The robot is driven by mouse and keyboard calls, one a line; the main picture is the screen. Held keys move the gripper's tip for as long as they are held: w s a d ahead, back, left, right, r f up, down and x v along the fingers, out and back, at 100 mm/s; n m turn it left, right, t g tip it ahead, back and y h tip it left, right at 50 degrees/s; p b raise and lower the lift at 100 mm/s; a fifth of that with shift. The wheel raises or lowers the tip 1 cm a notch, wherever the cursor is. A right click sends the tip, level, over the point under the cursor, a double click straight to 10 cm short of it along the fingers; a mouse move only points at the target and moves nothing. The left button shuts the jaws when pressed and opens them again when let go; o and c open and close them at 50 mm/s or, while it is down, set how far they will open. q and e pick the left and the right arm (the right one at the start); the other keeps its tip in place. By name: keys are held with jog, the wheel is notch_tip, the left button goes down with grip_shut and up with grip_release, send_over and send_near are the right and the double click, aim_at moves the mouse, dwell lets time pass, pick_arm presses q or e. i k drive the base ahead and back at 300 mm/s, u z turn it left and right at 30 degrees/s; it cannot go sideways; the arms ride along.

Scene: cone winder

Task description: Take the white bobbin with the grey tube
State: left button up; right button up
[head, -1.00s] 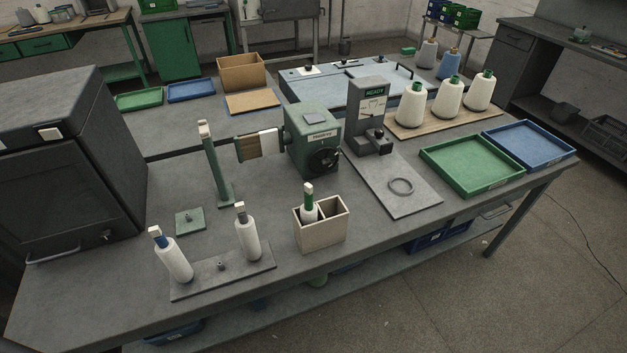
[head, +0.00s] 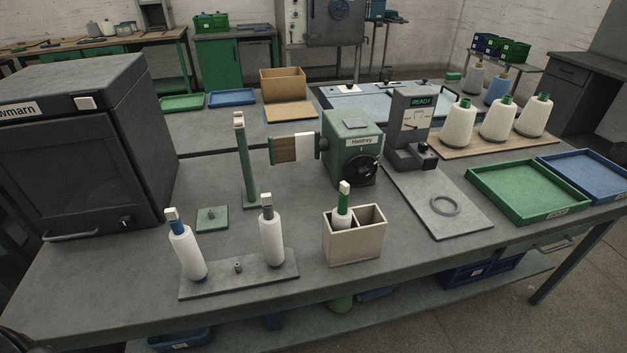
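The white bobbin with the grey tube (head: 271,240) stands upright on the right part of a flat grey peg board (head: 222,286) near the front of the bench. A pale cap tops its grey tube. A white bobbin with a blue tube (head: 187,252) stands at the left end of the same board, leaning slightly. A bare peg (head: 238,267) shows between them. A bobbin with a green tube (head: 343,207) stands in the left compartment of a pale two-part box (head: 355,246). Neither of my grippers shows in the head view.
A green post (head: 244,165) and the green winder (head: 352,150) stand behind the bobbins. A dark cabinet (head: 80,150) stands at left. A READY gauge (head: 411,125), several cones and green (head: 478,180) and blue trays are at right. The bench front is clear.

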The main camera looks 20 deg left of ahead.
aim_at(269, 221)
jog(key=z, duration=2.05)
jog(key=i, duration=2.35)
jog(key=u, duration=3.7)
